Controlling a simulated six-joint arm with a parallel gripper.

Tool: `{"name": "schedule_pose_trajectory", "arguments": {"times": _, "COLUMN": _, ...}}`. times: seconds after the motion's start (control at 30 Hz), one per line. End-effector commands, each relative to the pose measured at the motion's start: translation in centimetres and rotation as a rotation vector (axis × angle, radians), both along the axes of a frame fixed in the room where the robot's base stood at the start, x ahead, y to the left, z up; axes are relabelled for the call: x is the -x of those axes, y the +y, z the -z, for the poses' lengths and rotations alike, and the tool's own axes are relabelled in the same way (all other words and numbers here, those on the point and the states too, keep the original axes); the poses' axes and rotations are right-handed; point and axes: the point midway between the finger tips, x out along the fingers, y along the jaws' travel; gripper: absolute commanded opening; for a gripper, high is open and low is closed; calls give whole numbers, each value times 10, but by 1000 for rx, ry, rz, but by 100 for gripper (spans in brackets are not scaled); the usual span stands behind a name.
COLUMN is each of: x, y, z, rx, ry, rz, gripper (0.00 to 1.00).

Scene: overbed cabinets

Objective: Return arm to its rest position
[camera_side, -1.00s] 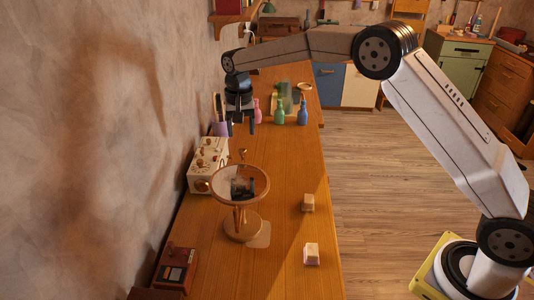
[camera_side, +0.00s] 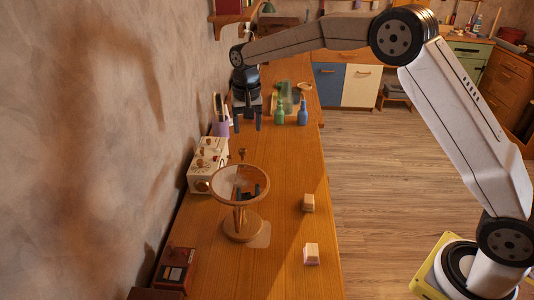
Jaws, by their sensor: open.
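My gripper (camera_side: 247,124) hangs with its fingers down and apart, open and empty, above the far part of the wooden worktop (camera_side: 283,200). It is beyond and above a round tilted mirror on a wooden stand (camera_side: 239,222), and apart from it. The mirror glass reflects the dark fingers. My arm reaches from its base at the lower right, up and across to the upper left. The gripper hides part of the things behind it.
Two small pale blocks (camera_side: 308,202) (camera_side: 312,253) lie on the right of the worktop. A white box with knobs (camera_side: 207,164) and a red-brown box (camera_side: 175,268) stand along the wall. Green and blue bottles (camera_side: 278,115) (camera_side: 303,113) stand farther back.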

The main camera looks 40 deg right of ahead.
Motion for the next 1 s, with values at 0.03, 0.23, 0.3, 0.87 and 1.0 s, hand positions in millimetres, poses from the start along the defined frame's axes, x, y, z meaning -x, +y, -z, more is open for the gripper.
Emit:
{"name": "schedule_pose_trajectory", "arguments": {"times": 0.03, "x": 7, "y": -2, "z": 0, "rx": 0, "ry": -4, "rz": -14, "gripper": 67}}
{"name": "schedule_pose_trajectory", "arguments": {"times": 0.23, "x": 37, "y": -10, "z": 4, "rx": 2, "ry": -36, "rz": -82, "gripper": 67}}
{"name": "schedule_pose_trajectory", "arguments": {"times": 0.3, "x": 48, "y": -13, "z": 6, "rx": 3, "ry": -45, "rz": -107, "gripper": 67}}
{"name": "schedule_pose_trajectory", "arguments": {"times": 0.87, "x": 160, "y": -31, "z": 29, "rx": 26, "ry": -130, "rz": -305, "gripper": 67}}
{"name": "schedule_pose_trajectory", "arguments": {"times": 1.0, "x": 193, "y": -35, "z": 36, "rx": 34, "ry": -150, "rz": -354, "gripper": 67}}
